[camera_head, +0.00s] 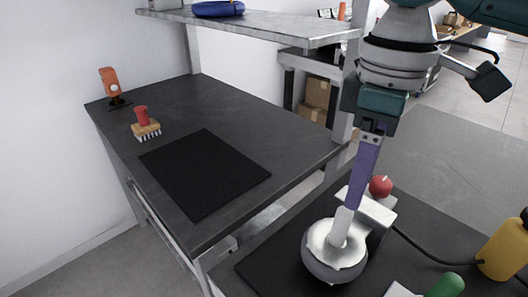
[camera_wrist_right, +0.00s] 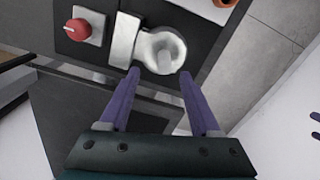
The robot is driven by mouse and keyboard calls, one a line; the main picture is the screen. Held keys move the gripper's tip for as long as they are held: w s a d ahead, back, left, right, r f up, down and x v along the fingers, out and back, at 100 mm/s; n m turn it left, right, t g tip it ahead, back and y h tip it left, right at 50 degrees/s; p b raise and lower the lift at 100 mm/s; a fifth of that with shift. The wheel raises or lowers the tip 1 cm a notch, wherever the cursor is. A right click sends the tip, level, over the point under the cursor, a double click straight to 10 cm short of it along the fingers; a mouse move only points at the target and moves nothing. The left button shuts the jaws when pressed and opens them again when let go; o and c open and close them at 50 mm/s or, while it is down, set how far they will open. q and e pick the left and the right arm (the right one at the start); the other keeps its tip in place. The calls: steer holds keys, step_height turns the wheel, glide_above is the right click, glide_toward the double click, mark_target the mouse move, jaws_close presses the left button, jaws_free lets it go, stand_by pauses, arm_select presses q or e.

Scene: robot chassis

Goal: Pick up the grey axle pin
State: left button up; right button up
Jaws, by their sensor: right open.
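A light grey upright pin (camera_head: 340,226), which looks like the grey axle pin, stands in the middle of a round grey-white holder (camera_head: 320,262) on the dark table at the lower right of the head view. In the right wrist view the pin (camera_wrist_right: 164,60) and its round holder (camera_wrist_right: 150,42) lie just beyond the fingertips. My right gripper (camera_head: 354,203) points down with its purple fingers close above the pin. In the right wrist view my right gripper (camera_wrist_right: 159,72) is open, with nothing gripped between its fingers. My left gripper is not in view.
A red knob (camera_head: 381,186) on a pale base stands behind the holder. A yellow bottle-like object (camera_head: 505,250) and a green handle (camera_head: 446,285) are to the right. A dark workbench (camera_head: 270,122) at left holds a brush (camera_head: 146,129) and an orange item (camera_head: 110,82).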

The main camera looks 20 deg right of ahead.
mark_target(347, 211)
steer(key=f, duration=0.4)
steer(key=a+f+b, duration=0.1)
steer(key=f, duration=0.2)
steer(key=shift+c, duration=0.3)
jaws_close()
stand_by(1.0)
